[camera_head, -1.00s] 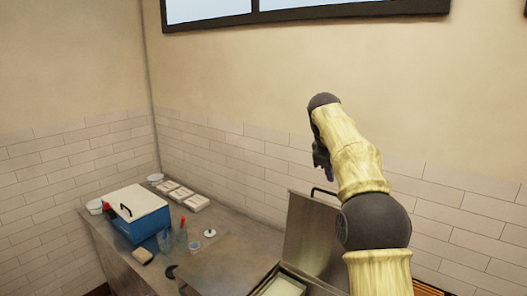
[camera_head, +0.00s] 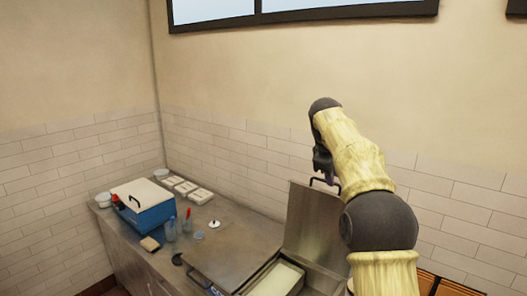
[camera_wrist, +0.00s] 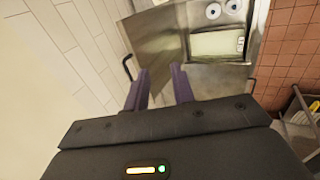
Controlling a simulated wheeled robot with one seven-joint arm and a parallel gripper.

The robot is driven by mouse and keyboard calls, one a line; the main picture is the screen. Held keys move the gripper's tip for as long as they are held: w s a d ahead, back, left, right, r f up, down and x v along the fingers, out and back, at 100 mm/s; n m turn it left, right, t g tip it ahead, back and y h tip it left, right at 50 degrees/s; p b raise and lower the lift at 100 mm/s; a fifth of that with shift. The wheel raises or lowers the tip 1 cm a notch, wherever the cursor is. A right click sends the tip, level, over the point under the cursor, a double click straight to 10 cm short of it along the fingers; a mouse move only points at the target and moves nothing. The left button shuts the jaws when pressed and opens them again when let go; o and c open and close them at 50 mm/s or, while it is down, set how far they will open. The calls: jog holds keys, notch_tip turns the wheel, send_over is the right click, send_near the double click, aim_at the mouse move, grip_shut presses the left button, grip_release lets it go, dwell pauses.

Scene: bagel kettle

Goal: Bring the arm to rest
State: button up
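My arm stands raised at the right of the head view, with my gripper (camera_head: 324,168) at its end, above the steel counter and in front of the tiled wall. In the wrist view my gripper (camera_wrist: 160,88) shows two purple fingers standing apart with nothing between them. Beyond the fingertips lies the steel kettle unit, with its upright lid (camera_head: 313,222) and an open basin (camera_head: 277,279) holding something pale. The basin also shows in the wrist view (camera_wrist: 216,44). The gripper touches nothing that I can see.
In the wrist view a metal rack (camera_wrist: 299,127) stands at right. Wall space around the arm is clear.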

jog(key=s+a+f+m+y+b, duration=0.1)
jog(key=s+f+m+b, duration=0.2)
jog(key=s+f, duration=0.8)
jog(key=s+a+f+m+g+y+b, duration=0.1)
jog(key=s+f+m+b, duration=0.2)
jog(key=s+f, duration=0.8)
jog(key=s+a+f+m+y+b, duration=0.1)
jog(key=s+f+m+b, duration=0.3)
jog(key=s+f, duration=0.8)
notch_tip(320, 180, down, 3)
jog(key=shift+a+f+b, duration=0.2)
jog(key=shift+a+b, duration=0.3)
jog(key=shift+b, duration=0.65)
